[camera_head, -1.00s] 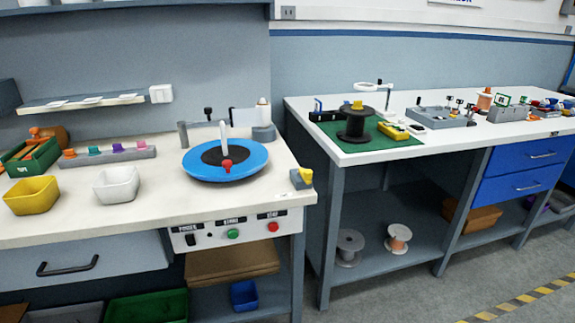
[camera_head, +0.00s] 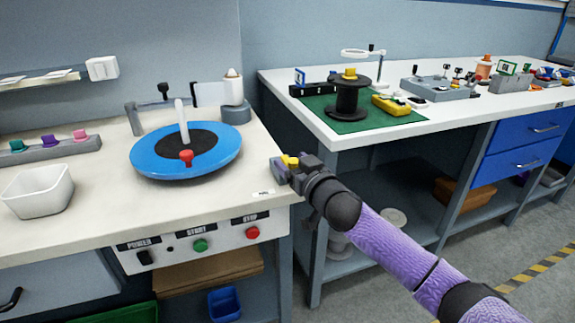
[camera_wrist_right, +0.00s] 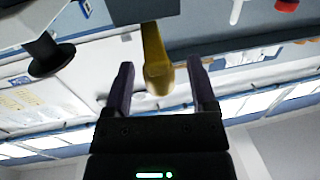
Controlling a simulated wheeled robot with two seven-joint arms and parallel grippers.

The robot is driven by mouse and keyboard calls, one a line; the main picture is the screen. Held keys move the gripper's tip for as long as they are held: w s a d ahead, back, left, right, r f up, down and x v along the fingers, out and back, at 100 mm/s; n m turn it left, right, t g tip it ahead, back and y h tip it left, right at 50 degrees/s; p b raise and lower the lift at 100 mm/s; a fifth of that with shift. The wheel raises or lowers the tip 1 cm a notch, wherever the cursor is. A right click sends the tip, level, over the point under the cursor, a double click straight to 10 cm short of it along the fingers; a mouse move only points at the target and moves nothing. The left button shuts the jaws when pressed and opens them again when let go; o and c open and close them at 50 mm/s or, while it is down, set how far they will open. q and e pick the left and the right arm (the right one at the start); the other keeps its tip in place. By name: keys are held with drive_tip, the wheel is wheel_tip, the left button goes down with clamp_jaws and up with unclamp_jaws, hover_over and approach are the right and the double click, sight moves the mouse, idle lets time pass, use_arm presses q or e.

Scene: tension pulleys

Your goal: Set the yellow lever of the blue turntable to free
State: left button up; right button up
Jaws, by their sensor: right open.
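The blue turntable (camera_head: 216,158) stands on the left bench, with a black centre, a white upright arm and a red knob. The yellow lever (camera_head: 291,161) is at the bench's front right corner, partly covered by my right gripper (camera_head: 280,169). In the right wrist view the lever (camera_wrist_right: 153,45) points in between the two dark fingers of my right gripper (camera_wrist_right: 161,63), with gaps on both sides. The gripper is open. The lever's grey block (camera_wrist_right: 125,10) shows at the top of that view. My left gripper is not in view.
The bench front below carries a black power switch (camera_head: 145,257), a green start button (camera_head: 200,245) and a red stop button (camera_head: 252,232). A white bin (camera_head: 37,191) stands at left. The right bench (camera_head: 330,141) holds a black spool (camera_head: 348,99) on a green mat.

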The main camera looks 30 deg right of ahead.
drive_tip(key=shift+w+d, duration=0.1)
drive_tip(key=shift+w, duration=0.85)
clamp_jaws()
idle(0.4)
idle(0.3)
